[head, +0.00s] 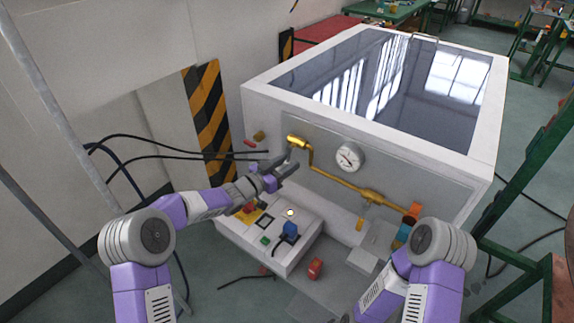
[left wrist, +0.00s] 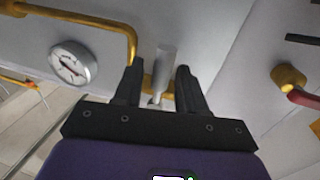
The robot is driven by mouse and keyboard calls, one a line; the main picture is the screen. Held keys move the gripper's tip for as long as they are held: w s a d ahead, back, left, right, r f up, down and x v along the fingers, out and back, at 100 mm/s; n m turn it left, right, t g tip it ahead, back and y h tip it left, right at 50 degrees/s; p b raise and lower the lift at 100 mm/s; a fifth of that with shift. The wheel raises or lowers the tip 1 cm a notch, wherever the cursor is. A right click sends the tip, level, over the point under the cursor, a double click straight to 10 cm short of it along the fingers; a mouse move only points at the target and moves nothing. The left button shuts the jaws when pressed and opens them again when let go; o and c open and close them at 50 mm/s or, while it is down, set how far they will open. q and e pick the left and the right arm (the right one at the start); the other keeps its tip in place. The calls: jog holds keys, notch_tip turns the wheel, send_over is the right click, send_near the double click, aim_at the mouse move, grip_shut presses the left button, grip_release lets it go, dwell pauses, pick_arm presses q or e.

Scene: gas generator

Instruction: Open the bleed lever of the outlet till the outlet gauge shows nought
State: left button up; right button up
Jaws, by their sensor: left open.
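A round white gauge (head: 350,157) sits on the front panel of the generator beside a yellow pipe (head: 340,184). The gauge also shows in the left wrist view (left wrist: 73,63); its needle is visible, but the reading is too small to tell. A pale grey lever (left wrist: 165,68) stands by the pipe's end in the left wrist view. My left gripper (head: 292,164) is open just in front of the panel, below the pipe's brass end. In the left wrist view its fingers (left wrist: 160,82) lie on either side of the lever; contact cannot be told.
A yellow valve with a red handle (left wrist: 289,80) is to the right in the left wrist view. A control box (head: 285,255) with a blue plug (head: 290,229) juts out below my left gripper. Black cables (head: 190,157) hang at the left.

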pick_arm(q)
jog(key=shift+w+d, duration=0.1)
jog(key=shift+d, duration=0.05)
jog(key=shift+c, duration=0.5)
grip_shut()
jog(key=w+a+r+m+y+b, duration=0.3)
jog(key=a+r+m+y, duration=0.1)
jog(key=m, duration=1.1)
jog(key=shift+r+m+t+b, duration=0.3)
jog(key=shift+r+m, duration=0.1)
jog(key=shift+r, duration=0.1)
jog(key=shift+a+r, duration=0.1)
dwell(0.4)
